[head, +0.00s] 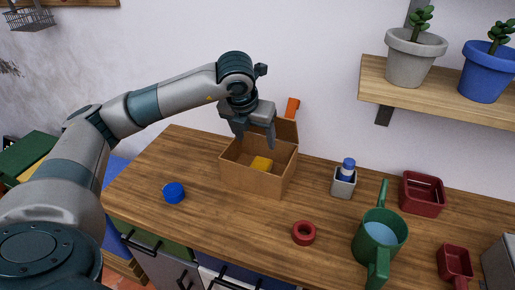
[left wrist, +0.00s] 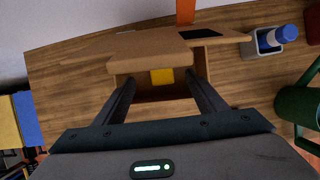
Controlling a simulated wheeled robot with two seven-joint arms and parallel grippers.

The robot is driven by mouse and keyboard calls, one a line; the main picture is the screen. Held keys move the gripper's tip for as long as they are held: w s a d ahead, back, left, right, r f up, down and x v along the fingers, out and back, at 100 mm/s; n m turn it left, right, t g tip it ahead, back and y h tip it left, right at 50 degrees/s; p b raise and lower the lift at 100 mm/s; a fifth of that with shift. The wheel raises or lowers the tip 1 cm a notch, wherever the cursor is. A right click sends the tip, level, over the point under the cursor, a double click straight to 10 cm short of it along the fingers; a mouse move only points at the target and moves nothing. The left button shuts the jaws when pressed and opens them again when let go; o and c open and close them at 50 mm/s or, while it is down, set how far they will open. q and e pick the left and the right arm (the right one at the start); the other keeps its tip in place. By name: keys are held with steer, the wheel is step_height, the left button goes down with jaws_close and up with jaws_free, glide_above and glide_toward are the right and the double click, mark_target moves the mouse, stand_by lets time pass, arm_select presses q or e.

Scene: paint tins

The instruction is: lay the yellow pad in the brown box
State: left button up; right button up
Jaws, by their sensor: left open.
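The yellow pad (head: 262,163) lies inside the open brown box (head: 252,182), on its floor. The box stands on the wooden counter with its back flap raised. My left gripper (head: 255,140) is above the box, open and empty, with its fingers pointing down and apart from the pad. In the left wrist view, the yellow pad (left wrist: 162,76) shows in the box (left wrist: 150,45) between and beyond the two open fingers (left wrist: 160,95). Part of the pad is hidden there by a flap. My right gripper is in neither view.
On the wooden counter (head: 200,225) are a blue lid-like disc (head: 174,193), a red ring (head: 304,233), a small grey holder (head: 343,183) with a blue-topped bottle, a green watering can (head: 365,240) and red trays (head: 422,193). A shelf (head: 450,92) with potted plants hangs at right.

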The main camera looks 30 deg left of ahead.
arm_select(q)
steer(key=shift+v, duration=1.8)
